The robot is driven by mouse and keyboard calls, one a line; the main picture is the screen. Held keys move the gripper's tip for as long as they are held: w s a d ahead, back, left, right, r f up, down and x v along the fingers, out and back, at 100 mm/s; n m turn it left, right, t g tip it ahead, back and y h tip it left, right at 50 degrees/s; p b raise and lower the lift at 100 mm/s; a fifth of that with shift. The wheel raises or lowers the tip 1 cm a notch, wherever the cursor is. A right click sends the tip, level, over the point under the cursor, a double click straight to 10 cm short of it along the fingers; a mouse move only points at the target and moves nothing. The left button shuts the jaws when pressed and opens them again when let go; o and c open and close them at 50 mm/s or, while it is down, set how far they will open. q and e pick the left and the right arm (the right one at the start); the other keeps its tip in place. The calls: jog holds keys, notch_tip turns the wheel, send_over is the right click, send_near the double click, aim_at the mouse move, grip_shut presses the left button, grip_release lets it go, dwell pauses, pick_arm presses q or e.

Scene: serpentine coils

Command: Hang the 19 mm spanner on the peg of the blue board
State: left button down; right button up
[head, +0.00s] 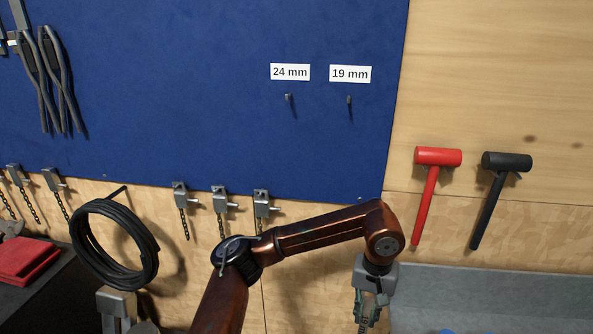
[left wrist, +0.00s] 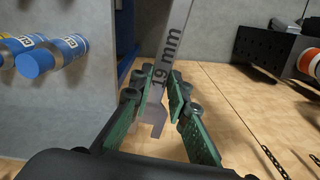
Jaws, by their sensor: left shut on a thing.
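The blue board (head: 200,110) fills the upper left of the head view. It has two bare pegs: the 19 mm peg (head: 349,100) under the "19 mm" label (head: 350,74), and another peg (head: 288,98) under "24 mm". My left gripper (head: 367,312) points down below and right of the board's lower edge, well under the pegs. In the left wrist view its green fingers are shut on the grey spanner (left wrist: 178,35), marked "19 mm". The spanner's open jaw shows between the fingers; its far end is cut off by the top edge. My right gripper is not in view.
A red mallet (head: 430,195) and a black mallet (head: 490,195) hang on the wooden wall at right. Clamps with chains (head: 222,200) hang below the board. A black cable coil (head: 112,245) hangs at left. Blue-labelled cans (left wrist: 60,52) show in the left wrist view.

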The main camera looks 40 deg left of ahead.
pick_arm(q)
jog(key=w+a+r+n+t+y+p, duration=0.15)
jog(key=a+r+n+t, duration=0.35)
jog(key=r+n, duration=0.7)
jog(key=a+r+n+t+y+p, duration=0.2)
jog(key=a+r+n+t, duration=0.25)
jog(key=r+n, duration=0.65)
jog(key=w+a+r+n+t+y+p, duration=0.1)
jog(key=a+r+n+t, duration=0.4)
jog(key=r+n, duration=0.7)
jog(key=a+r+x, duration=0.1)
jog(key=x, duration=0.9)
jog(key=shift+a+t, duration=0.35)
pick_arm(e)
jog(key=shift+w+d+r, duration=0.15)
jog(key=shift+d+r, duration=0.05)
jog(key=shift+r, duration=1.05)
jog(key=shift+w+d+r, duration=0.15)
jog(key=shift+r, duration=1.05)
